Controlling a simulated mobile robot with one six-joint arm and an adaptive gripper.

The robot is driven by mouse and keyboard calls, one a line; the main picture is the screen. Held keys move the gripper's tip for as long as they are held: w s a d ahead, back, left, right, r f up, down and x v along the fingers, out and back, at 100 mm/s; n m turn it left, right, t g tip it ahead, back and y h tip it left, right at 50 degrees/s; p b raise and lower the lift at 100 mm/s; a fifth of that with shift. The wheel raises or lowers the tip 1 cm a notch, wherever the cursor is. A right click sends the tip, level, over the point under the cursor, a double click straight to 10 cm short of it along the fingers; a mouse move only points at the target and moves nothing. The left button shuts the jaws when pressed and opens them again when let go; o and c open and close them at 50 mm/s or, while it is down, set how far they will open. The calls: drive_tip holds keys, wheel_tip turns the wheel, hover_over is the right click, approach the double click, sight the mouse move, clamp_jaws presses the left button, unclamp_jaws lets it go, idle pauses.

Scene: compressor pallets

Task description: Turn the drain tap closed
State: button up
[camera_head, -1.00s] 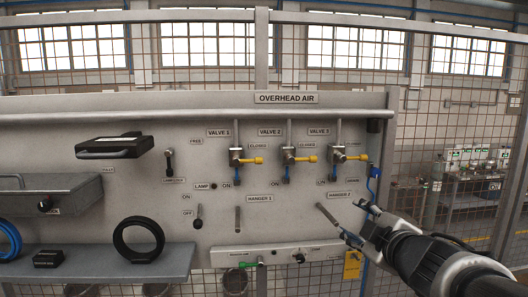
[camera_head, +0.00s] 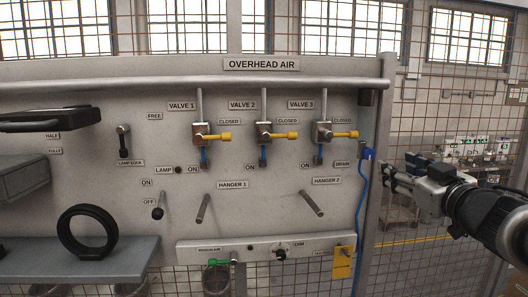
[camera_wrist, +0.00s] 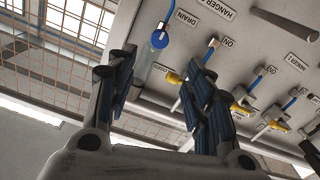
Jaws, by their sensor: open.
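The drain tap (camera_head: 367,154) is a small blue part at the bottom of a pale upright cylinder on the panel's right edge, beside the DRAIN label (camera_head: 343,164). A blue hose hangs below it. In the wrist view, the blue tap end (camera_wrist: 160,38) shows on a clear cylinder, beyond and between my fingertips. I cannot tell its handle's angle. My gripper (camera_head: 387,172) is to the right of the tap and slightly lower, with a visible gap in the picture. In the wrist view, my gripper (camera_wrist: 168,68) has its fingers apart with nothing between them.
Three yellow-handled valves, including VALVE 3 (camera_head: 322,132), sit left of the tap. A hanger peg (camera_head: 312,203) juts out below them. A yellow tag (camera_head: 342,262) hangs lower right. Wire mesh (camera_head: 420,130) stands behind my arm.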

sight(370, 154)
drive_tip(key=w, duration=1.2)
drive_tip(key=shift+w+a+f, duration=0.1)
drive_tip(key=shift+w, duration=0.25)
drive_tip(key=shift+c, duration=0.6)
drive_tip(key=c, duration=1)
